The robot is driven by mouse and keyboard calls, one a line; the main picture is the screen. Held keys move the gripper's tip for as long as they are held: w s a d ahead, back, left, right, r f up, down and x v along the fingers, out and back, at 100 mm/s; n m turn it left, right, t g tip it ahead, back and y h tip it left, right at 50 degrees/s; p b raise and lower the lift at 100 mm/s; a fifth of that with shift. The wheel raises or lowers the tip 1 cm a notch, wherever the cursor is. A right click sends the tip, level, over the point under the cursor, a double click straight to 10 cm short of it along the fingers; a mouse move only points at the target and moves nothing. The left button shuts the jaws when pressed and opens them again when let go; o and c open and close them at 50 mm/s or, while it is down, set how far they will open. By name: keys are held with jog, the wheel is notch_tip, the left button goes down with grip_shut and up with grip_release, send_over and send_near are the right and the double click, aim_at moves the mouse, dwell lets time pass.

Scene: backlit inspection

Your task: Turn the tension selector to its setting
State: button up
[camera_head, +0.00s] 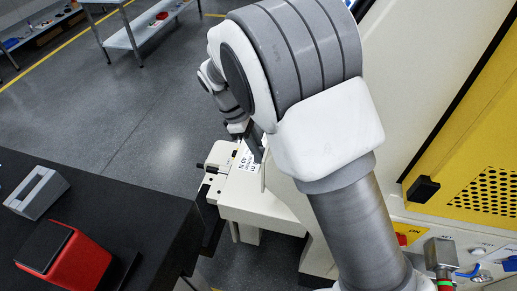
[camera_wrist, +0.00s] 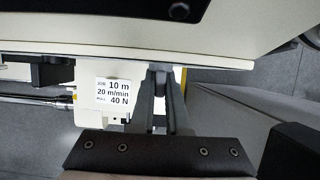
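My gripper (camera_wrist: 163,78) reaches up to the underside edge of a cream machine body (camera_wrist: 120,52) in the wrist view. Its two grey fingers stand close together, with a narrow gap lower down. A small dark grey part shows at their tips; I cannot tell whether it is the tension selector or part of a finger. A white job label (camera_wrist: 114,92) left of the fingers reads 10 m, 20 m/min, 40 N. In the head view the label (camera_head: 247,162) sits on the cream machine, beside my gripper (camera_head: 257,150). The selector's scale is not visible.
A black table (camera_head: 150,222) at left carries a red and black block (camera_head: 66,258) and a grey block (camera_head: 37,192). A yellow perforated panel (camera_head: 488,185) and a black handle (camera_head: 422,189) are at right. Open floor (camera_head: 130,120) lies behind.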

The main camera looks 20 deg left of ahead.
grip_shut()
jog(key=shift+r+p, duration=0.1)
jog(key=shift+p, duration=0.3)
jog(key=p, duration=0.1)
jog(key=g+p, duration=0.1)
jog(key=shift+w+r+g+p, duration=0.15)
jog(key=shift+w+g+p, duration=0.05)
jog(key=shift+g+p, duration=0.1)
jog(key=shift+w+a+f+n+g+h+p, duration=0.1)
jog(key=shift+n+g+p, duration=0.1)
jog(key=shift+g+p, duration=0.4)
jog(key=shift+w+d+f+n+g+h+p, duration=0.1)
jog(key=shift+f+n+g+p, duration=0.1)
jog(key=shift+g+p, duration=0.35)
jog(key=shift+w+a+f+n+g+h+p, duration=0.1)
jog(key=shift+n+g+p, duration=0.2)
jog(key=shift+g, duration=0.45)
jog(key=o, duration=0.6)
grip_release()
